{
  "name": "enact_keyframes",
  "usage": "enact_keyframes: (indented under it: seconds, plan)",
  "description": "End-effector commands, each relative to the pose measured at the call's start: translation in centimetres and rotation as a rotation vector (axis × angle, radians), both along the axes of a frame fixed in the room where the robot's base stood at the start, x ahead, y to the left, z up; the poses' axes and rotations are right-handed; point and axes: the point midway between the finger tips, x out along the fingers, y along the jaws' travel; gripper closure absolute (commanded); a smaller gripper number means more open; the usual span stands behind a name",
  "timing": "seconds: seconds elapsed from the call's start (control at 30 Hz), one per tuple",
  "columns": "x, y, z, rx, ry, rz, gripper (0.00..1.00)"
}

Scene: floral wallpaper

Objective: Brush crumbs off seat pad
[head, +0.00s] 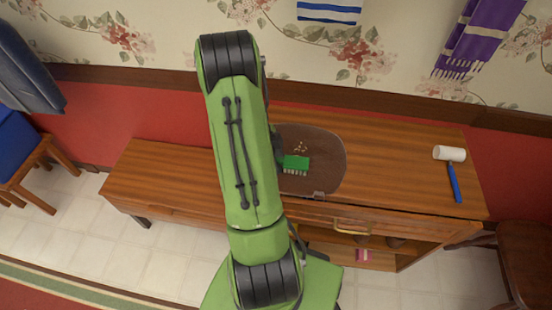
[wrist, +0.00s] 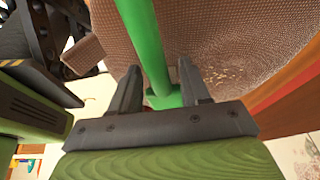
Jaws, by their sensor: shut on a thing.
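The seat pad (head: 325,160) is a brown, rounded, woven pad lying on the wooden bench; it also fills the upper part of the wrist view (wrist: 205,40). Pale crumbs (head: 300,147) lie on it in a small cluster, and they show at the right in the wrist view (wrist: 228,74). A green brush (head: 296,163) with pale bristles is on or just above the pad, close below the crumbs in the head view. My gripper (wrist: 160,85) is shut on the brush's green handle (wrist: 143,35). In the head view my arm hides the gripper and the pad's left part.
The wooden bench (head: 400,165) has a lower left section (head: 160,180) and an open shelf below. A white-headed mallet with a blue handle (head: 454,180) lies at its right end. A blue chair (head: 18,145) stands left, a dark chair (head: 525,260) right. The bench between pad and mallet is clear.

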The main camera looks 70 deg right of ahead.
Motion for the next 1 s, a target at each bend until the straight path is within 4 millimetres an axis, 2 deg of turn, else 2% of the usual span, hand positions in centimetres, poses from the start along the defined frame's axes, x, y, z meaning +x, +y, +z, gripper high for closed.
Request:
enact_keyframes:
  seconds: [0.4,0.57,0.9,1.0]
  plan:
    - [0.6,-3.6,0.2,-0.001,-0.001,-0.001,0.78]
    - [0.7,-4.1,0.2,0.0,0.0,0.0,0.78]
    - [1.3,-7.4,-0.1,-0.001,-0.001,0.0,0.78]
    - [1.4,-7.9,-0.2,0.001,-0.001,0.001,0.78]
